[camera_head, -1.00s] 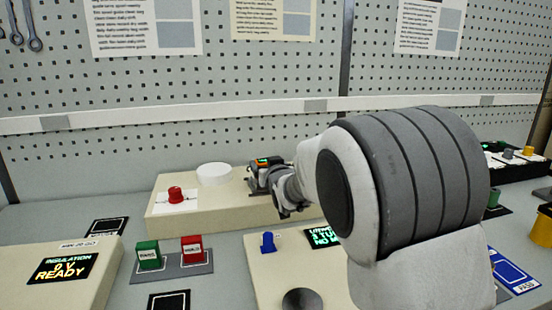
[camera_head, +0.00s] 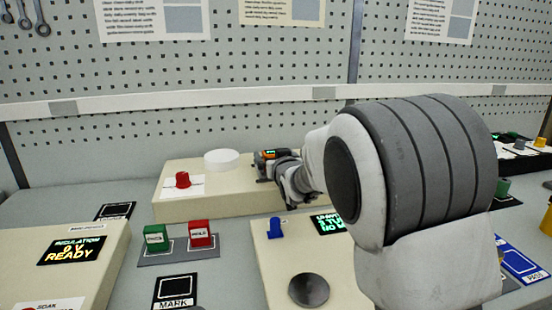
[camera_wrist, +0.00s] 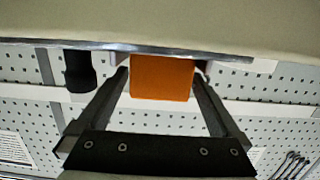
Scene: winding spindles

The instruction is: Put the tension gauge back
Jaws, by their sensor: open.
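The tension gauge, as I take it, is a small orange-topped device with a green display (camera_head: 271,154) at the right end of the raised beige block. In the wrist view its orange body (camera_wrist: 162,78) sits between my fingertips, under the edge of a pale surface. My gripper (camera_wrist: 162,85) is open, with one finger on each side of the orange body; I cannot tell whether they touch it. In the head view my gripper (camera_head: 268,172) is at the device, and my arm hides the block's right part.
The raised beige block (camera_head: 210,205) also carries a red knob (camera_head: 183,180) and a white disc (camera_head: 222,160). In front are a green block (camera_head: 155,237), a red block (camera_head: 201,233) and a blue knob (camera_head: 276,228). A pegboard wall (camera_head: 200,65) stands behind. A dark cylinder (camera_wrist: 79,72) shows in the wrist view.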

